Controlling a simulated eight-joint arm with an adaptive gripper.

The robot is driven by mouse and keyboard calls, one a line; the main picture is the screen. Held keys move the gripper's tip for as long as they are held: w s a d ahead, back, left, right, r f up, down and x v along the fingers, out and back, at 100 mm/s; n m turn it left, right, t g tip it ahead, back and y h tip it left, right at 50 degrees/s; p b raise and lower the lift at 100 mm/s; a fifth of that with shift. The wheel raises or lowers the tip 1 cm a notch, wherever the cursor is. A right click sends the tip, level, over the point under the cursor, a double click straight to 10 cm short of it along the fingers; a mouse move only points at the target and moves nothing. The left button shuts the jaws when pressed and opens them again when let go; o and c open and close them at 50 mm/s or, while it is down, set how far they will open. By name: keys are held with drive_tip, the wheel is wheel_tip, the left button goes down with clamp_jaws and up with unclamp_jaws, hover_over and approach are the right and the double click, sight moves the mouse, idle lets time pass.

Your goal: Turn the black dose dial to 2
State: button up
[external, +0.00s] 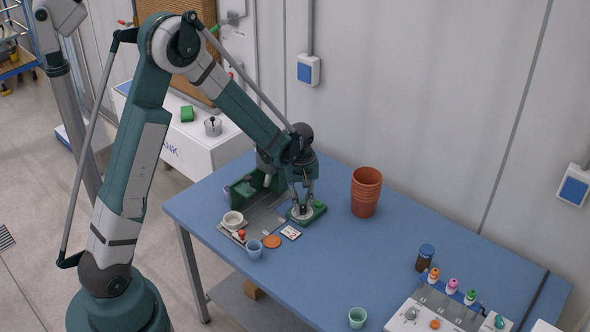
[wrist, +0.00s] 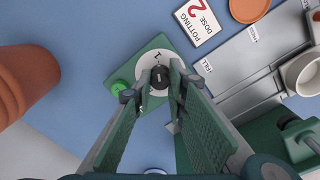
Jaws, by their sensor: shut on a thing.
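The black dose dial (wrist: 159,77) sits in a round pale scale disc (wrist: 143,64) on a green base plate (wrist: 122,75). A figure 1 shows on the disc above the dial; another mark at its lower left is partly hidden. My gripper (wrist: 157,84) points down at the dial, with its fingertips on either side, shut on it. In the external view my gripper (external: 303,207) is over the same green base (external: 319,208), and the dial is mostly hidden there. A card (wrist: 199,20) reading "POTTING DOSE 2" lies beside the base; it also shows externally (external: 291,232).
Stacked terracotta pots (external: 366,191) stand close by on the right. A grey potting fixture (external: 262,218) with a white cup (external: 233,221) is on the left. The blue table (external: 375,255) is clear in front of the pots.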

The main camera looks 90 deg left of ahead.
sight(302, 205)
drive_tip(key=m+b, duration=0.3)
drive_tip(key=m, duration=0.2)
drive_tip(key=shift+f, duration=0.1)
drive_tip(key=m+b, duration=0.1)
drive_tip(key=m, duration=0.5)
drive_tip(key=shift+m+b, duration=0.3)
drive_tip(key=shift+b, duration=0.05)
idle(0.4)
drive_tip(key=o, duration=0.9)
drive_tip(key=shift+r, duration=0.25)
drive_tip(key=shift+s+a+r, duration=0.1)
drive_tip(key=shift+r, duration=2.85)
drive_tip(key=shift+a+r, duration=0.1)
drive_tip(key=shift+r, duration=2.85)
